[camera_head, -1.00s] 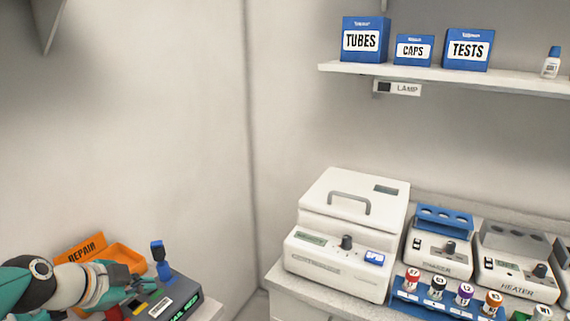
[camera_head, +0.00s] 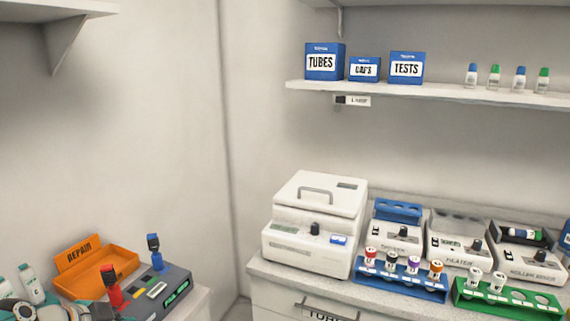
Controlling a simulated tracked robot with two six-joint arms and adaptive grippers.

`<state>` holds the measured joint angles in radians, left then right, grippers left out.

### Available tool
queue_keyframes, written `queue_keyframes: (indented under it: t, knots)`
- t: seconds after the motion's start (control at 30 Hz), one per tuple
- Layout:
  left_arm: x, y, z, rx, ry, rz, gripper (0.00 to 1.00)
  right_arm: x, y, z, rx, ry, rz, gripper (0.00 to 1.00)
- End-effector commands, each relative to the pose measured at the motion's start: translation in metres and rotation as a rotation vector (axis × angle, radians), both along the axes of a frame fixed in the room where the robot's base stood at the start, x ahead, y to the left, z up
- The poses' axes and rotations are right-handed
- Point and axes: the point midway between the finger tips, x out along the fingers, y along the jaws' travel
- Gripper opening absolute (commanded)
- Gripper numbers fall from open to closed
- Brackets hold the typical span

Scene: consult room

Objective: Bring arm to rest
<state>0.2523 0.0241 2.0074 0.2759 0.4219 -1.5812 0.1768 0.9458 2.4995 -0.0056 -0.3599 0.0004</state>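My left arm shows only at the bottom left corner, and its gripper (camera_head: 98,312) is mostly cut off by the lower edge of the picture. It is in front of the orange REPAIR tray and the grey device, and I cannot tell whether its fingers are open or shut. No held thing shows at it. My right gripper is out of view.
An orange REPAIR tray (camera_head: 88,258) and a grey device (camera_head: 180,279) with red (camera_head: 113,287) and blue (camera_head: 155,252) handles stand at the left. A white lidded machine (camera_head: 312,238), a blue tube rack (camera_head: 410,282) and a green rack (camera_head: 505,301) stand on the right counter.

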Motion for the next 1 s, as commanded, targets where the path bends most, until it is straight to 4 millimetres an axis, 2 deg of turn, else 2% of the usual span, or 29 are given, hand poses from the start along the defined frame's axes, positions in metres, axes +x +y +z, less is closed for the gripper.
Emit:
queue_keyframes:
  t: [0.03,0.17,0.37,0.47,0.53,0.6,0.67,0.7,0.8,0.9,1.0]
  knots:
    - [0.001,-0.004,-0.014,-0.019,0.028,0.017,0.00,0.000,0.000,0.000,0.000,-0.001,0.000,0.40]
    - [0.001,-0.012,-0.046,-0.069,0.091,0.074,0.00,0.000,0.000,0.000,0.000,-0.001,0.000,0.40]
    - [-0.004,-0.032,-0.106,-0.158,0.212,0.184,0.00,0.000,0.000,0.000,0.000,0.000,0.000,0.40]
    - [-0.013,-0.048,-0.147,-0.213,0.295,0.262,0.00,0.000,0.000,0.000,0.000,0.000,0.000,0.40]
    - [-0.025,-0.064,-0.184,-0.259,0.374,0.332,0.00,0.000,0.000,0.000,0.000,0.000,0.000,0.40]
    - [-0.046,-0.084,-0.228,-0.314,0.473,0.428,0.00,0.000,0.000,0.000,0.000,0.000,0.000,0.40]
    - [-0.068,-0.103,-0.263,-0.358,0.556,0.521,0.00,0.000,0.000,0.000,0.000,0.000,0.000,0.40]
    - [-0.085,-0.116,-0.283,-0.387,0.608,0.574,0.00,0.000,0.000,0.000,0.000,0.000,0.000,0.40]
    - [-0.127,-0.143,-0.323,-0.446,0.726,0.716,0.00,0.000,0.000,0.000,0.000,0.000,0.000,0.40]
    - [-0.163,-0.162,-0.349,-0.489,0.817,0.833,0.00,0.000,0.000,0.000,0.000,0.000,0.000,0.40]
    - [-0.187,-0.175,-0.361,-0.515,0.872,0.913,0.00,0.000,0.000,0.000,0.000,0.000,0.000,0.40]
